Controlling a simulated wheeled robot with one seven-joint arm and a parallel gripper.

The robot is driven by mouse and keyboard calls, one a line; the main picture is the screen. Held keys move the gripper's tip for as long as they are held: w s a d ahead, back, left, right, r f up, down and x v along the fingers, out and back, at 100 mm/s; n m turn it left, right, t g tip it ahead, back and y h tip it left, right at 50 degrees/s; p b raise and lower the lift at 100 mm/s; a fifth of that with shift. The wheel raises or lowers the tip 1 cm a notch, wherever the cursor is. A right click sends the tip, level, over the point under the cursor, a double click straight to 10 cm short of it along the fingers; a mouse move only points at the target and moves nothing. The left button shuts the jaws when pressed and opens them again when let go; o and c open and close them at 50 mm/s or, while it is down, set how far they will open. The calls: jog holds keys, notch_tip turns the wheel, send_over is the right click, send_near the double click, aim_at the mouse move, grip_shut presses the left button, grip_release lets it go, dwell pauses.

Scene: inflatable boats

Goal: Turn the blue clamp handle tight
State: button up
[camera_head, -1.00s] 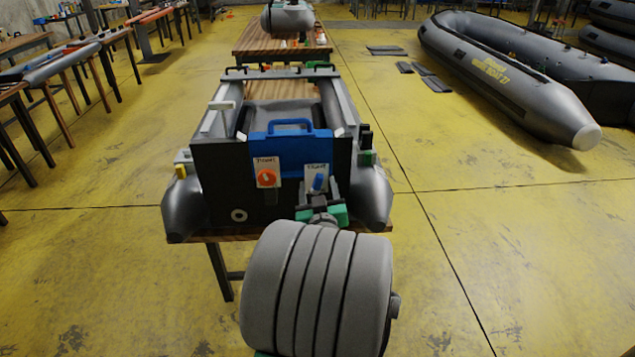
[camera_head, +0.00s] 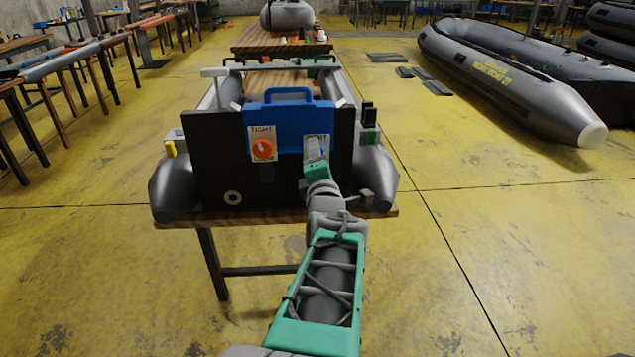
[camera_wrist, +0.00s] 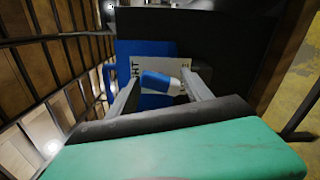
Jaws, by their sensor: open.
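The blue clamp handle (camera_wrist: 160,83) shows in the wrist view in front of a white label (camera_wrist: 192,65) with dark lettering. My gripper (camera_wrist: 162,80) is open, with one finger on each side of the handle. I cannot tell whether either finger touches it. In the head view my gripper (camera_head: 317,152) is in front of the right-hand label and hides most of the handle. The blue clamp plate with its carrying grip (camera_head: 288,112) sits over the black transom board (camera_head: 220,170). An orange knob (camera_head: 263,149) sits on the left label, which reads TIGHT.
The small grey boat's tubes (camera_head: 172,190) flank the board on a wooden table (camera_head: 270,218). A black-and-green fitting (camera_head: 369,125) is to the right of the gripper.

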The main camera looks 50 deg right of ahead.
jog(key=n+b, duration=1.1)
jog(key=shift+n, duration=0.4)
grip_shut()
dwell(0.8)
